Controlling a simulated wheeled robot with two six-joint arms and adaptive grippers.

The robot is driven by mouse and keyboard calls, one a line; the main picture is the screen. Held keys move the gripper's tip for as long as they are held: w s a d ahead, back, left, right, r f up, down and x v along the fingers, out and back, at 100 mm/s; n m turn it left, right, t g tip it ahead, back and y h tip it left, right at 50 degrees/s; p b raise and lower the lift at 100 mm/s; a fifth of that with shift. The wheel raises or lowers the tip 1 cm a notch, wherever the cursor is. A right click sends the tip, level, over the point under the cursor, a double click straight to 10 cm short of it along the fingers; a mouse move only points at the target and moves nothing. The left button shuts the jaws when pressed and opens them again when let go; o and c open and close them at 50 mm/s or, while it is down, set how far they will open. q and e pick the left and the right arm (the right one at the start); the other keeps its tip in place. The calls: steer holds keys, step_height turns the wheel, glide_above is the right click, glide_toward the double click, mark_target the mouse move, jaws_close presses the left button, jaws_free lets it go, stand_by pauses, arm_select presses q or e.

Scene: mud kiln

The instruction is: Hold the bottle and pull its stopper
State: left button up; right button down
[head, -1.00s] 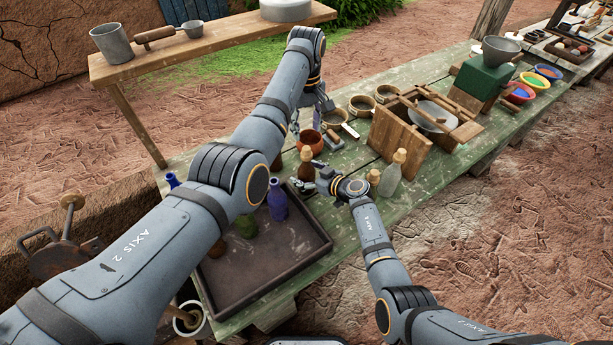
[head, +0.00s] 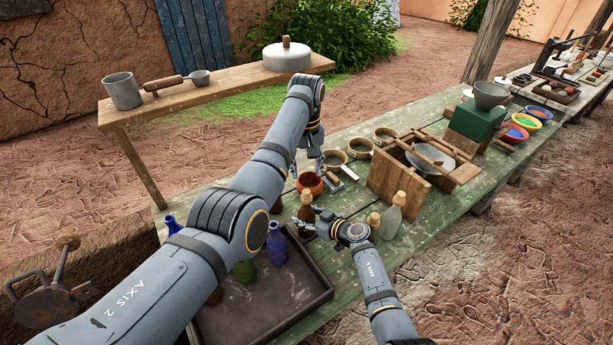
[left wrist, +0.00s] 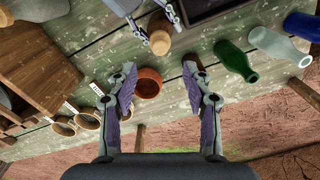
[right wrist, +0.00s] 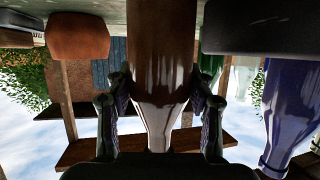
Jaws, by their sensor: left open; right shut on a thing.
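The brown bottle (head: 306,213) with a tan stopper (head: 306,197) stands upright on the green table, beyond the dark tray. My right gripper (head: 314,223) is shut on the brown bottle; the right wrist view shows its fingers on either side of the bottle's tapering part (right wrist: 160,90). My left gripper (head: 310,158) is open and empty, pointing down above the table near the terracotta bowl (head: 310,183). In the left wrist view its fingers (left wrist: 158,75) are wide apart, with the bowl below between them and the stopper (left wrist: 159,42) beyond, apart from them.
A dark tray (head: 285,318) holds purple (head: 277,243) and green (head: 245,271) bottles. A pale corked bottle (head: 392,216) and a small corked one (head: 373,223) stand right of my right gripper.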

mark_target(306, 191)
arm_select(q)
step_height(306, 191, up, 4)
steer(key=m, duration=2.1)
steer(key=shift+n, duration=0.3)
step_height(306, 191, down, 12)
steer(key=shift+r, duration=0.1)
jaws_close()
steer(key=shift+r, duration=0.15)
